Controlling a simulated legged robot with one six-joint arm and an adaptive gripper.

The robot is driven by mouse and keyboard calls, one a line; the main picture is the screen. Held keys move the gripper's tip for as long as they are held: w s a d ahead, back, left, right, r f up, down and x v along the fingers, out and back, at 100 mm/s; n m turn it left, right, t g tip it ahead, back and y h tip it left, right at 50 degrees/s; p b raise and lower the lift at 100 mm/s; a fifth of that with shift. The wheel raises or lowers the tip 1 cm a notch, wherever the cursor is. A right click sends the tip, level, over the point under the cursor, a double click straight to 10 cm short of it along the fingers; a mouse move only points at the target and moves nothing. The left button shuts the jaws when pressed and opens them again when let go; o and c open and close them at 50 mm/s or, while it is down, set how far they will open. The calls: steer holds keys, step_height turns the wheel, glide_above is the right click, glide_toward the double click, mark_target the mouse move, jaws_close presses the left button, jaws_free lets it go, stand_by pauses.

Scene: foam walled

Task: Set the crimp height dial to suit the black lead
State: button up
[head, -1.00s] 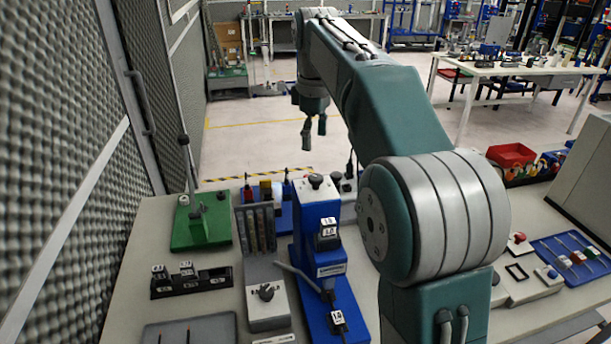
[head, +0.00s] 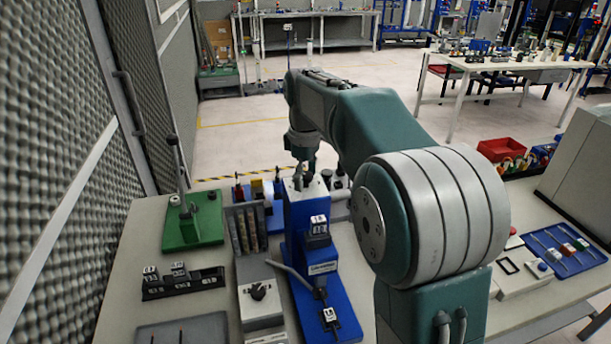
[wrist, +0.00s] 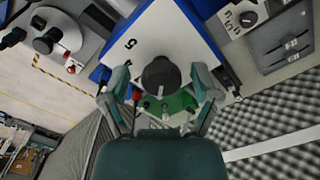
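The blue crimping press (head: 297,222) stands on the bench, with a round black knob on its top. In the wrist view this knob (wrist: 161,76) sits on a pale top plate (wrist: 165,35) with a dark number-like mark to its left. My gripper (wrist: 162,88) is open, its fingers either side of the knob with small gaps. In the head view my gripper (head: 304,168) is just above the press top and partly hides the knob. A second black dial (head: 258,291) is on a grey box in front. A dark tray (head: 205,325) holds two thin pieces; their colour is unclear.
A green lever stand (head: 193,222) and a black block of labelled parts (head: 183,282) are at the left. A grey rack (head: 246,230) stands close beside the press. A blue tray (head: 565,250) is at the far right. The foam wall borders the left.

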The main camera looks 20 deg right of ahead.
steer(key=shift+a, duration=0.1)
jaws_close()
steer(key=shift+m, duration=0.4)
steer(key=m, duration=0.3)
steer(key=shift+f, duration=0.1)
steer(key=m, duration=0.4)
steer(key=shift+m, duration=0.3)
steer(key=m, duration=0.3)
steer(key=shift+m, duration=2.1)
